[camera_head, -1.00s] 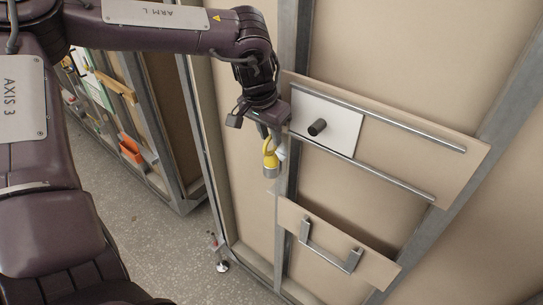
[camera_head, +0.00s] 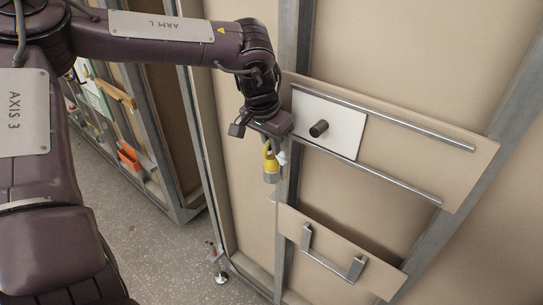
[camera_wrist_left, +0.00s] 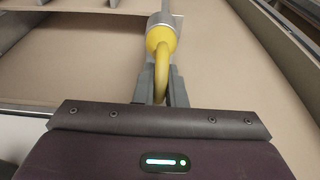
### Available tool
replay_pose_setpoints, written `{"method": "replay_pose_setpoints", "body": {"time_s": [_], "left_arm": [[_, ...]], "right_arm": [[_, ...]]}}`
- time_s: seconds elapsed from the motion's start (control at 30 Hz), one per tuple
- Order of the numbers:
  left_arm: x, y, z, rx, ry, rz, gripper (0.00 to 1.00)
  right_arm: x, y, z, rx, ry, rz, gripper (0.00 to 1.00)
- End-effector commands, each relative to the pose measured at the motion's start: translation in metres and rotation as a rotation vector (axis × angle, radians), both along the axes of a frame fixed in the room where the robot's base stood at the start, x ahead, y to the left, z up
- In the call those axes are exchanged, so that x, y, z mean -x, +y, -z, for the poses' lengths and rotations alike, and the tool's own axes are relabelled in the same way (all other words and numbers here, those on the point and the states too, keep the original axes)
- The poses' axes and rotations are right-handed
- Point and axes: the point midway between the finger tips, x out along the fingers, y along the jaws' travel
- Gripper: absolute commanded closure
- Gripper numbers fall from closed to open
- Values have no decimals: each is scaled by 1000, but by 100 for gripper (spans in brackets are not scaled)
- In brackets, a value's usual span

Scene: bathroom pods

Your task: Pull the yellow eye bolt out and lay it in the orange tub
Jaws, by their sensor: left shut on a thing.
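The yellow eye bolt (camera_head: 270,161) hangs just below my left gripper (camera_head: 271,140), beside an upright metal post of the wall frame. In the left wrist view the yellow eye bolt (camera_wrist_left: 160,39) shows its ring between my left gripper's fingers (camera_wrist_left: 161,88), which are shut on it. Its far end meets a grey metal cylinder (camera_wrist_left: 161,19), also seen in the head view (camera_head: 271,178). How deep it sits there is hidden. An orange tub (camera_head: 128,156) is at the left, low on the neighbouring pod. My right gripper is not in view.
A beige board with metal rails (camera_head: 420,150) carries a white plate (camera_head: 342,128) with a dark knob (camera_head: 319,128), right of the gripper. Speckled floor (camera_head: 165,255) lies open between the pods.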

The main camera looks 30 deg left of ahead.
Motion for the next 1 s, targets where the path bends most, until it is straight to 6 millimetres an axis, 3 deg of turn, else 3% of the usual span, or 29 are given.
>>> {"method": "replay_pose_setpoints", "body": {"time_s": [0.27, 0.3, 0.37, 1.0], "left_arm": [[0, 0, 0, 0, 1, 0, 100], [0, 0, 0, 0, -1, 0, 94], [0, 0, 0, 0, -1, 0, 100], [0, 0, -5, 0, -2, 0, 100]], "right_arm": [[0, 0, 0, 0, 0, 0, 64], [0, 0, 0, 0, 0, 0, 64], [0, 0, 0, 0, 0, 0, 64], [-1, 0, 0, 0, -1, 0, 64]]}}
